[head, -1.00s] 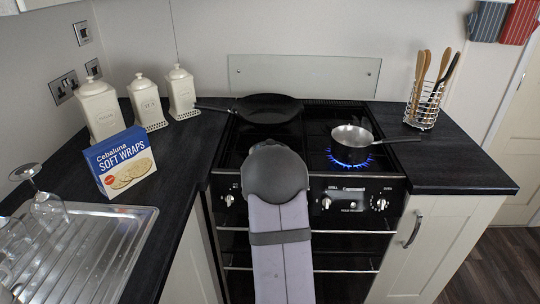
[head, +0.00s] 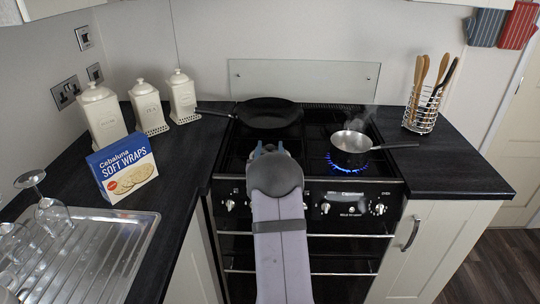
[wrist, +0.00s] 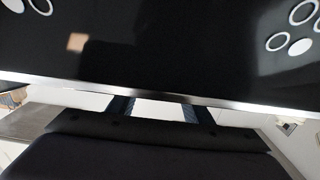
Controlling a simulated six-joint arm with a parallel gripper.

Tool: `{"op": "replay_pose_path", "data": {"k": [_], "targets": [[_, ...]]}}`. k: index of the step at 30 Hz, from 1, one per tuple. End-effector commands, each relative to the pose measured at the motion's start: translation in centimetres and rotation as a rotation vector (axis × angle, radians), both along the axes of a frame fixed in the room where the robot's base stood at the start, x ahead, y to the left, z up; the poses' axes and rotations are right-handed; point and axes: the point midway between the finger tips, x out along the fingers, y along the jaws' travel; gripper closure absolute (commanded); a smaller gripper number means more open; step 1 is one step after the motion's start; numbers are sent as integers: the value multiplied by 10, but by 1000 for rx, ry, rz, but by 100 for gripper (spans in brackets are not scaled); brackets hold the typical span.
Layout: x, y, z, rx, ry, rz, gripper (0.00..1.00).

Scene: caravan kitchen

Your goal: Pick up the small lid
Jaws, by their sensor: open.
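No loose small lid stands out in either view. Three cream canisters at the back left of the worktop each wear a lid with a knob: the left lid (head: 92,91), the middle lid (head: 141,88) and the right lid (head: 178,76). My gripper (head: 267,148) shows only as two bluish tips beyond my arm, over the hob and to the right of the canisters, apart from them. It is open, with nothing seen between the fingers. In the wrist view my gripper (wrist: 155,109) shows two dark fingers apart, against a black panel with white rings (wrist: 170,45).
A saucepan (head: 351,142) steams over a lit blue flame at the right of the hob. A frying pan (head: 268,112) sits at the back left. A wraps box (head: 122,172), wine glasses (head: 50,212) and a utensil rack (head: 422,110) stand around. The right worktop (head: 450,170) is mostly clear.

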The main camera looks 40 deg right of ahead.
Motion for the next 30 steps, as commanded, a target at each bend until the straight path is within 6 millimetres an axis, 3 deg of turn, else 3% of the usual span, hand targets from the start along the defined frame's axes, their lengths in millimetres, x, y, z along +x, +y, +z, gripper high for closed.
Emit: {"op": "replay_pose_path", "data": {"k": [9,11,15,25,30], "targets": [[2,-3,0,0,0,0,55],[2,-3,0,-1,-1,0,66],[2,-3,0,-1,-1,0,100],[2,-3,4,-4,-4,0,100],[3,-3,18,-5,-5,-1,100]]}}
